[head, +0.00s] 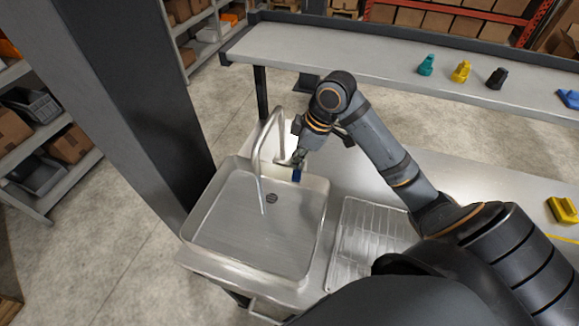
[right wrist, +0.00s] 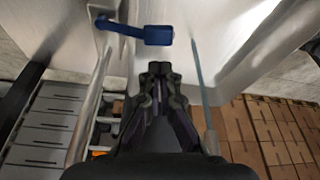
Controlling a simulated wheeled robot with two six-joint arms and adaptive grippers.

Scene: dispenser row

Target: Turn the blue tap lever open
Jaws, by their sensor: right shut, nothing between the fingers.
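The metal tap (head: 256,150) stands at the back of the sink, its tall curved spout reaching over the basin. Its blue lever (head: 297,175) shows as a small blue piece just below my right gripper (head: 299,160). In the right wrist view the blue lever (right wrist: 150,34) lies nearly level across the upper middle, its thick end to the right. My right gripper (right wrist: 160,69) is shut and empty, its fingertips just below the lever's thick end in that picture, with a visible gap. Contact cannot be seen in the head view. My left gripper is out of view.
The steel sink basin (head: 225,240) has a ribbed drainboard (head: 372,235) to its right. A dark pillar (head: 140,85) stands left of the sink. A back shelf (head: 350,58) holds several small coloured pieces. A yellow piece (head: 562,209) lies at the far right.

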